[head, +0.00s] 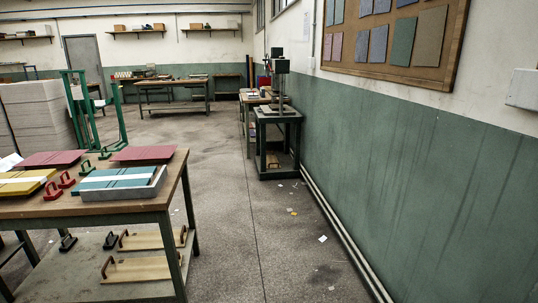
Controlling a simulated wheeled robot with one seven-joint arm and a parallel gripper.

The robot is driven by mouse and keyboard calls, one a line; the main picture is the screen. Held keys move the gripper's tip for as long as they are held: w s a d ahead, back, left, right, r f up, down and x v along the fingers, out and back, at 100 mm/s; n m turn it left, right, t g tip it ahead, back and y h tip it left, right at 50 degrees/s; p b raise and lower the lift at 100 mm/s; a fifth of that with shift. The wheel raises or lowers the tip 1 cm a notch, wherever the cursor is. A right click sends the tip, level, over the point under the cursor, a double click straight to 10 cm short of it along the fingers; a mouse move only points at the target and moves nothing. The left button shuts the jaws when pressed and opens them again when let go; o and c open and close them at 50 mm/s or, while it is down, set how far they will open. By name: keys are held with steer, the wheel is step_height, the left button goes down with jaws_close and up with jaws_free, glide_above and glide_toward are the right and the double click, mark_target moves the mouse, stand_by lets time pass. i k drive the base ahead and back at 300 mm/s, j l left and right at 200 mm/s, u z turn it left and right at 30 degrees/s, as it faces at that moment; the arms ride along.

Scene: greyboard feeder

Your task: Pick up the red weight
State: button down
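Two red weights with loop handles stand close together on the left table (100,208), between the yellow stack and the teal stack. One red weight (52,192) is nearer the front edge; the other red weight (66,180) is just behind it to the right. Both look upright, with nothing on top of them. My gripper is not in this view.
A yellow stack (22,184), a teal stack in a grey tray (104,193), dark red boards (143,153) and green weights (86,168) surround them. Black weights (67,243) and wooden boards with handles (140,268) lie on the lower shelf. The floor (240,215) to the right is open.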

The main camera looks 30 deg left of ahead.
mark_target(53, 194)
steer(key=u, duration=2.05)
steer(key=i+j, duration=0.25)
steer(key=i, duration=0.25)
steer(key=i+j+u, duration=0.1)
steer(key=i+j, duration=0.2)
steer(key=i, duration=0.2)
steer(key=i+j, duration=0.2)
steer(key=i, duration=0.3)
steer(key=i+j+u, duration=0.1)
steer(key=i+j, duration=0.15)
steer(key=i, duration=0.25)
steer(key=i+j, duration=0.2)
steer(key=i, duration=0.3)
steer(key=i+j, duration=0.2)
steer(key=i, duration=0.3)
steer(key=u, duration=0.05)
